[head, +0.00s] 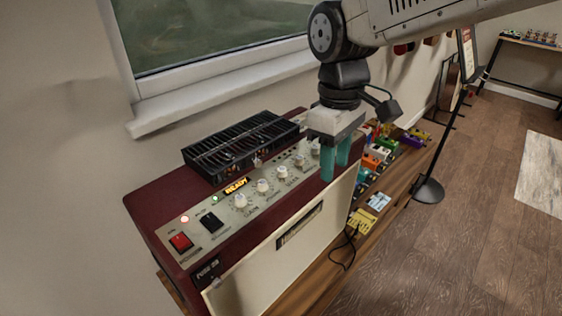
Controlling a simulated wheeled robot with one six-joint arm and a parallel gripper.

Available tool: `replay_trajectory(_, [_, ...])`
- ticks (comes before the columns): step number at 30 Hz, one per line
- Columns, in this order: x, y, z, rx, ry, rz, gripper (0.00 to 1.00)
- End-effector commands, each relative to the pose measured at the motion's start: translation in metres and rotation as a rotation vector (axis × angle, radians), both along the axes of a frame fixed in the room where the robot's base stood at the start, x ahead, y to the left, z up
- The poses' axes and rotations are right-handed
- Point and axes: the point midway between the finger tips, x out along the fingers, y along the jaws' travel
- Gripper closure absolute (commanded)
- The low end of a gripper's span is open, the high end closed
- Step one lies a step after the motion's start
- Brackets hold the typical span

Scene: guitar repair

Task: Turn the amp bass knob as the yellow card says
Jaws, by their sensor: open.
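The amp (150,205) is a dark red box with a cream front, standing under the window. Its metal panel carries a row of several white knobs (263,186). The knob labels are too small to read, so I cannot tell which is the bass knob. My gripper (336,168) has teal fingers pointing down, open and empty, at the right end of the amp. It partly covers that end of the panel; I cannot tell its height above it.
A black slotted grille (240,146) stands on the amp's top behind the knobs. A red switch (180,241) and a black switch (210,222) are at the panel's left. Colourful pedals (375,160) sit on the wooden bench at right. A stand's round base (428,190) is on the floor.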

Motion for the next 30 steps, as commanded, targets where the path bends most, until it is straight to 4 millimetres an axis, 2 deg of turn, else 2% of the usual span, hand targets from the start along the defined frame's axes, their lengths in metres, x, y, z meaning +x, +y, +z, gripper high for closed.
replay_trajectory(1, [0.012, 0.026, -0.004, 0.004, 0.006, 0.104, 0.6])
replay_trajectory(3, [0.027, 0.054, -0.007, 0.016, 0.005, 0.244, 0.6])
replay_trajectory(6, [0.049, 0.086, -0.006, 0.037, -0.011, 0.433, 0.6])
replay_trajectory(7, [0.055, 0.091, -0.003, 0.046, -0.021, 0.476, 0.6])
replay_trajectory(11, [0.068, 0.098, 0.013, 0.069, -0.06, 0.618, 0.6])
replay_trajectory(16, [0.067, 0.098, 0.007, 0.071, -0.057, 0.697, 0.6])
replay_trajectory(30, [0.067, 0.097, -0.058, 0.072, -0.056, 0.696, 0.6])
